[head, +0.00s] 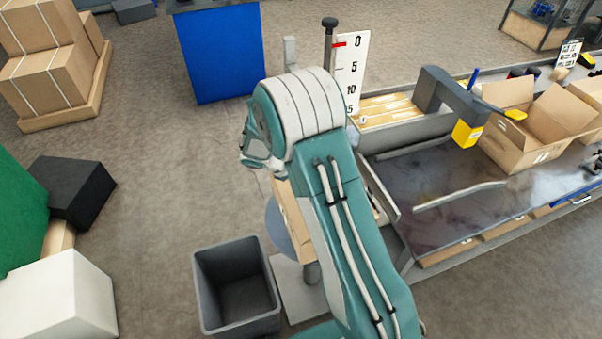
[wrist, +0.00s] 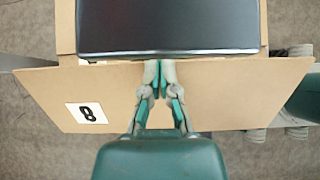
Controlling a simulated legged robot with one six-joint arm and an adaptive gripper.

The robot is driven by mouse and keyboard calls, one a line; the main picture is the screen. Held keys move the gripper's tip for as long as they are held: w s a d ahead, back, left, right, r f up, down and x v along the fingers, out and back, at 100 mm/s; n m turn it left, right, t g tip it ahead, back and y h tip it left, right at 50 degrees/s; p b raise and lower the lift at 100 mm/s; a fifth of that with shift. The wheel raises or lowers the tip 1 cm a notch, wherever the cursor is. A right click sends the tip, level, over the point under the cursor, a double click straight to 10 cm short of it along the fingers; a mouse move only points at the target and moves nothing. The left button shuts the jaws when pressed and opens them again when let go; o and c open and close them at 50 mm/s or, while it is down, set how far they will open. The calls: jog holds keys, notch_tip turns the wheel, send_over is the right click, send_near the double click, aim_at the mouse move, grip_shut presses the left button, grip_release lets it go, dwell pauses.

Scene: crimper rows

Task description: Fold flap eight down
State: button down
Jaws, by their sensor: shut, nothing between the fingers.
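Flap eight (wrist: 215,92) is a wide tan cardboard flap with a white label marked 8 (wrist: 87,113), in the wrist view. It spans the middle of the picture along the near side of a box. A dark, glossy block-like thing (wrist: 168,28) sits over the box beyond the flap. My gripper (wrist: 159,70) is shut and empty, its fingertips over the middle of the flap, close to the dark thing's near edge. I cannot tell whether they touch the flap. In the head view my arm hides most of this box and the gripper.
A grey open bin (head: 237,287) stands on the floor left of my arm. The workbench (head: 440,222) on the right carries an open carton (head: 540,125) and a grey arm-like fixture with a yellow end (head: 467,133). A blue cabinet (head: 221,55) stands behind. Floor at left centre is clear.

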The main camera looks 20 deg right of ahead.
jog(key=shift+d+f, duration=0.4)
jog(key=shift+f, duration=0.05)
dwell(0.5)
jog(key=shift+a+r, duration=0.25)
jog(key=shift+a, duration=0.5)
jog(key=a+r+m+y, duration=0.3)
jog(key=a+r+m, duration=0.2)
jog(key=r+m, duration=0.95)
jog(key=d+f+m, duration=0.1)
jog(key=d+f, duration=0.1)
jog(key=f, duration=0.3)
jog(key=d+f+m, duration=0.1)
jog(key=d+f, duration=0.1)
jog(key=f, duration=0.3)
jog(key=d+f+m, duration=0.1)
jog(key=d+f, duration=0.1)
jog(key=f, duration=0.3)
jog(key=shift+d+f+m, duration=0.1)
jog(key=shift+f+m, duration=0.1)
jog(key=shift+m, duration=0.05)
